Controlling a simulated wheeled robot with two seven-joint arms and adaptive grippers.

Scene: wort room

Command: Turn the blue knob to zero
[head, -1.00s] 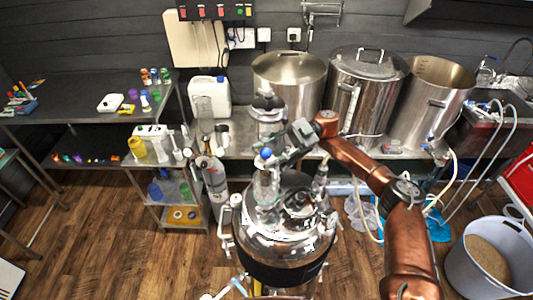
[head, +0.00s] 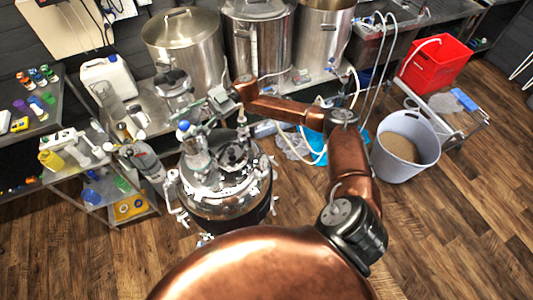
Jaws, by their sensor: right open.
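A small blue knob (head: 184,125) sits on top of the glass and metal fitting above the round steel vessel (head: 225,200), left of its middle. My right gripper (head: 203,112) comes in from the right on the copper arm. It is open and just above and to the right of the blue knob, apart from it as far as I can tell. Its fingers are small and partly lost against the shiny fittings behind. Any scale or zero mark on the knob is too small to read. My left gripper is not in view.
Steel pots (head: 183,42) stand on the bench behind the vessel. A white jug (head: 109,80) and a shelf with bottles are at the left. A grey bucket of grain (head: 400,150) and a red bin (head: 437,62) are at the right.

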